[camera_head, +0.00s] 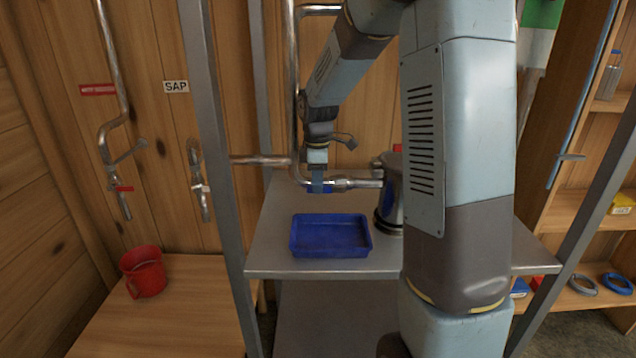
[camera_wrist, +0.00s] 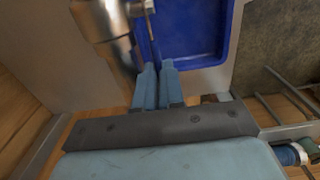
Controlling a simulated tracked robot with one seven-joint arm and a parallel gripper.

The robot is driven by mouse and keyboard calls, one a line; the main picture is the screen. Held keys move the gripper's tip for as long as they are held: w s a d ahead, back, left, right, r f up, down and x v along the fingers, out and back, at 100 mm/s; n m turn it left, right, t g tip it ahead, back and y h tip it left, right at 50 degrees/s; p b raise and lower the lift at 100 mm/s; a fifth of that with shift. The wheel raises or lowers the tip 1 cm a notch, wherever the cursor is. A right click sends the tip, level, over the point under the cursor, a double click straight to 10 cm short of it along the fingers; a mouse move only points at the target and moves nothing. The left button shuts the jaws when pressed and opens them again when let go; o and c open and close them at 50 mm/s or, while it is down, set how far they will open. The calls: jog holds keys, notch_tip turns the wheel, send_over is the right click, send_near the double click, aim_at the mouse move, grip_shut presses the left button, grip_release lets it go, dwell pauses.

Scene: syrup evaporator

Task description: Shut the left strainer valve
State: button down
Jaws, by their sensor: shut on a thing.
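The left strainer valve (camera_head: 343,183) sits on the steel pipe that runs into the steel pot (camera_head: 391,205), above the shelf. Its dark blue handle (camera_head: 326,188) shows at my fingertips. My gripper (camera_head: 318,186) points down and is shut on this handle. In the wrist view the two light blue fingers of my gripper (camera_wrist: 158,66) are close together beside the shiny pipe (camera_wrist: 112,25), with a narrow dark blue bar between and beyond them. I cannot tell the handle's exact angle, since the fingers cover part of it.
A blue tray (camera_head: 330,251) rests on the grey metal shelf (camera_head: 275,245) below the pipe. Grey posts (camera_head: 218,150) stand at the left. A red mug (camera_head: 143,271) stands on the wooden bench. My arm hides what lies right of the pot.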

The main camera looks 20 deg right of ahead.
aim_at(329, 186)
jog(key=shift+d+r, duration=0.1)
jog(key=shift+r, duration=0.05)
jog(key=r+y, duration=0.1)
jog(key=d+r+t+y, duration=0.1)
jog(key=y, duration=0.1)
jog(key=shift+s+d+y, duration=0.1)
jog(key=shift+y, duration=0.2)
jog(key=shift+s+d+r+t+y, duration=0.15)
jog(key=shift+d+r+t+y, duration=0.2)
jog(key=shift+y, duration=0.5)
jog(key=shift+s+d+r+t+y, duration=0.15)
jog(key=shift+d+r+t+y, duration=0.2)
jog(key=shift+y, duration=0.5)
jog(key=shift+d, duration=0.1)
jog(key=shift+f, duration=0.1)
jog(key=c, duration=1.5)
grip_release()
jog(key=v, duration=1.3)
jog(key=shift+d+r, duration=0.2)
jog(key=shift+d, duration=0.1)
